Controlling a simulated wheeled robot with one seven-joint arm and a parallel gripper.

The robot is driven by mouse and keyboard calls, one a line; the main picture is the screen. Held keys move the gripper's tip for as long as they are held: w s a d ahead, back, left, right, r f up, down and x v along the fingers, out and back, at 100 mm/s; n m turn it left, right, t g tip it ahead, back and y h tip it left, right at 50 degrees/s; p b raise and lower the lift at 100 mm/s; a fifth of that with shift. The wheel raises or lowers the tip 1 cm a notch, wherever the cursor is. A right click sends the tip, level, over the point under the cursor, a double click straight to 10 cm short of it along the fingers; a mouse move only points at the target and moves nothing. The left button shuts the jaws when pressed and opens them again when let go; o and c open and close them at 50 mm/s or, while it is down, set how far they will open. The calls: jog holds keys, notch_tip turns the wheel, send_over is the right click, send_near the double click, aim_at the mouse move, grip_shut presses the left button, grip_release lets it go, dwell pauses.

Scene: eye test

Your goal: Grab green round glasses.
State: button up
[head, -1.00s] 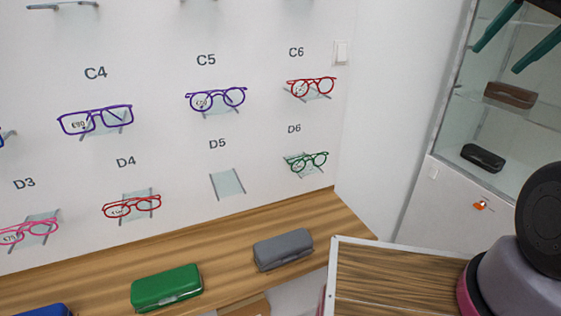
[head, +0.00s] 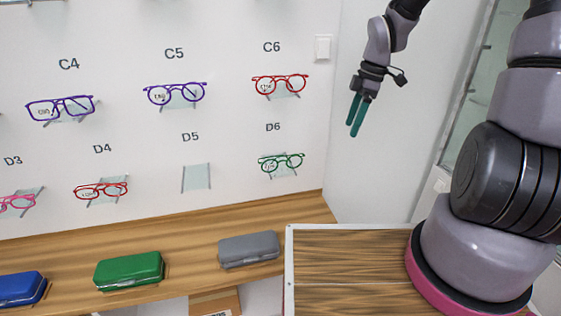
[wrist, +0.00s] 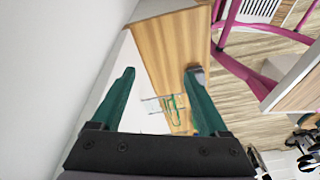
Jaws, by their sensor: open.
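The green round glasses (head: 282,160) rest on the wall holder under the label D6 in the head view. In the wrist view, thin green frames (wrist: 172,103) show small between my fingers, nearer the right one. My gripper (head: 353,129) is to the right of the glasses and a little higher in the head view, with its two green fingers pointing down. It also shows in the wrist view (wrist: 160,71), where the fingers are spread wide with nothing held between them.
Red round glasses (head: 280,78) sit above at C6; the D5 holder (head: 196,177) is empty. A wooden shelf (head: 200,266) below carries a grey case (head: 249,250), a green case (head: 129,270) and a blue case (head: 20,288). A light switch (head: 323,47) is on the wall.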

jog(key=a+f+n+g+y, duration=0.1)
jog(key=a+f+n+y, duration=0.1)
jog(key=a+f+n, duration=0.15)
send_near(294, 152)
jog(key=shift+n, duration=0.35)
jog(key=x, duration=0.5)
jog(key=shift+a+f, duration=0.15)
jog(key=shift+f, duration=0.25)
jog(key=shift+x, duration=2.5)
grip_shut()
